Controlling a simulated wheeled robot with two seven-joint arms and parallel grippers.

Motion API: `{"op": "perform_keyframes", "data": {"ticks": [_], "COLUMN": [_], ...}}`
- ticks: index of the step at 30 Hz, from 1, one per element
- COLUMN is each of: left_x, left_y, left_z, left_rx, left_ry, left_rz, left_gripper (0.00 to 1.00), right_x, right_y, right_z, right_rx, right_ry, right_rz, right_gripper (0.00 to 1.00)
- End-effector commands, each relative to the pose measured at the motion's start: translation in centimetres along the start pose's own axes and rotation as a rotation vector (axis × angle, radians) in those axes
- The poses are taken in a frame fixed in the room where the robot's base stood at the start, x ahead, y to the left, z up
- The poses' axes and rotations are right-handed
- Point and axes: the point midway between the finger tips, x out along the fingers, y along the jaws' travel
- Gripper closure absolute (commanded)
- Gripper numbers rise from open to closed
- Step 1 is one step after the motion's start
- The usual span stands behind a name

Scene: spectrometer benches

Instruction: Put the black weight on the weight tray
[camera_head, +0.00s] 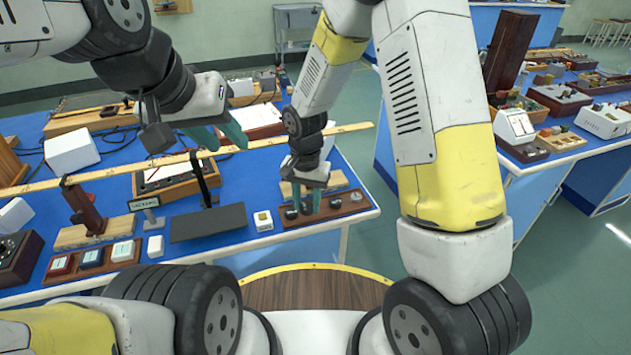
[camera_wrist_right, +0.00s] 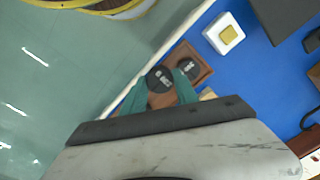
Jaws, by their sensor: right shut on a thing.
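My right gripper (camera_head: 305,200) points down over a brown wooden weight holder (camera_head: 322,215) near the bench's front right edge. In the right wrist view its teal fingers (camera_wrist_right: 163,88) are shut on a round black weight (camera_wrist_right: 160,78); whether it is lifted clear I cannot tell. Another black weight (camera_wrist_right: 187,68) sits beside it in the holder. My left gripper (camera_head: 218,138) is open and empty above the long wooden beam.
A long wooden beam (camera_head: 110,168) crosses above the blue bench (camera_head: 235,240), with an upright post (camera_head: 85,208) at left. A small white block with a yellow top (camera_head: 263,220) stands between tray and holder. Switch boxes (camera_head: 92,258) sit at front left.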

Motion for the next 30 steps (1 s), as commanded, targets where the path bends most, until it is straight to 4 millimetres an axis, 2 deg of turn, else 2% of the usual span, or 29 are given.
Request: {"op": "perform_keyframes", "data": {"ticks": [1, 3, 13, 19, 30], "left_x": [0.0, 0.0, 0.0, 0.0, 0.0], "left_y": [0.0, 0.0, 0.0, 0.0, 0.0], "left_z": [0.0, 0.0, 0.0, 0.0, 0.0], "left_rx": [0.000, 0.000, 0.000, 0.000, 0.000], "left_ry": [0.000, 0.000, 0.000, 0.000, 0.000], "left_rz": [0.000, 0.000, 0.000, 0.000, 0.000], "left_gripper": [0.64, 0.64, 0.64, 0.64, 0.64], "right_x": [0.1, 0.2, 0.5, 3.8, 4.2], "right_y": [0.1, 0.3, 0.6, 0.6, 0.5], "right_z": [-1.2, -2.3, -5.1, -4.7, -4.8], "right_rx": [0.004, 0.004, 0.002, -0.001, 0.000], "right_ry": [0.001, 0.000, 0.000, -0.003, 0.000], "right_rz": [-0.002, -0.001, -0.001, 0.001, 0.000], "right_gripper": [1.00, 1.00, 1.00, 1.00, 1.00]}}
